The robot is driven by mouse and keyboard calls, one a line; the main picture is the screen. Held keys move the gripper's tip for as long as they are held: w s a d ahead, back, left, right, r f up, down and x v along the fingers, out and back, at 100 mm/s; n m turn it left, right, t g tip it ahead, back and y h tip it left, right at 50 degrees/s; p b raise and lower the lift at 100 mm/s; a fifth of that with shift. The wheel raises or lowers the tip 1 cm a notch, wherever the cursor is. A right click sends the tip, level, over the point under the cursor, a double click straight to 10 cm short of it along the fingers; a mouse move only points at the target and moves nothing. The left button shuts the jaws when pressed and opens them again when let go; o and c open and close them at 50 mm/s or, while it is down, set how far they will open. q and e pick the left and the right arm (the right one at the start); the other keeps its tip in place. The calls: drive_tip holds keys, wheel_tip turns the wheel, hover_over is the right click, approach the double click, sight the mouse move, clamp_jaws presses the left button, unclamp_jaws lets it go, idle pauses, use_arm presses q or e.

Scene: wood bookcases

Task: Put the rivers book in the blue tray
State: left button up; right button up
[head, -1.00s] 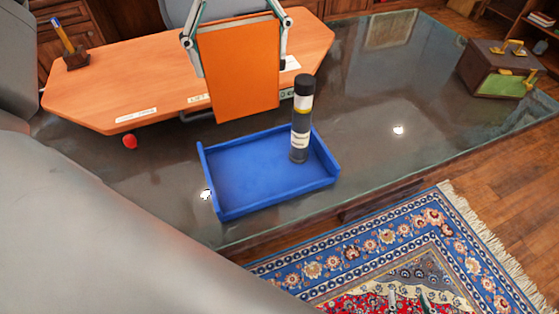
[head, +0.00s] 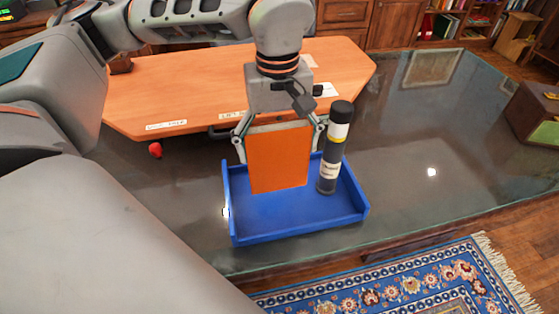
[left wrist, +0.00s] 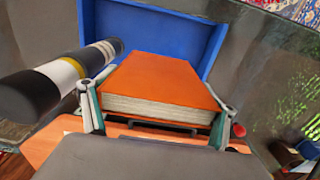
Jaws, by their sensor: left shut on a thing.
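An orange book (head: 280,160), with no readable title on the side facing me, hangs upright in my left gripper (head: 281,140). The gripper's fingers are shut on the book's two side edges. The blue tray (head: 300,228) lies on the dark glass desk, and the book is over its back left part in the head view; I cannot tell whether its lower edge touches the tray floor. In the left wrist view the book (left wrist: 165,78) shows its page edges between the fingers, with the blue tray (left wrist: 135,30) beyond. My right gripper is not in view.
A dark cylinder with white and yellow bands (head: 334,148) stands upright in the tray, right beside the book and gripper. An orange board (head: 180,85) with labels lies behind. A small red ball (head: 155,150) is at left, a box (head: 535,115) at right.

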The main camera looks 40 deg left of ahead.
sight(278, 162)
use_arm(q)
wheel_tip(278, 162, down, 4)
drive_tip(key=shift+f+b, duration=0.1)
drive_tip(key=shift+b, duration=0.3)
drive_tip(key=o, duration=1.6)
drive_tip(key=shift+o, duration=0.2)
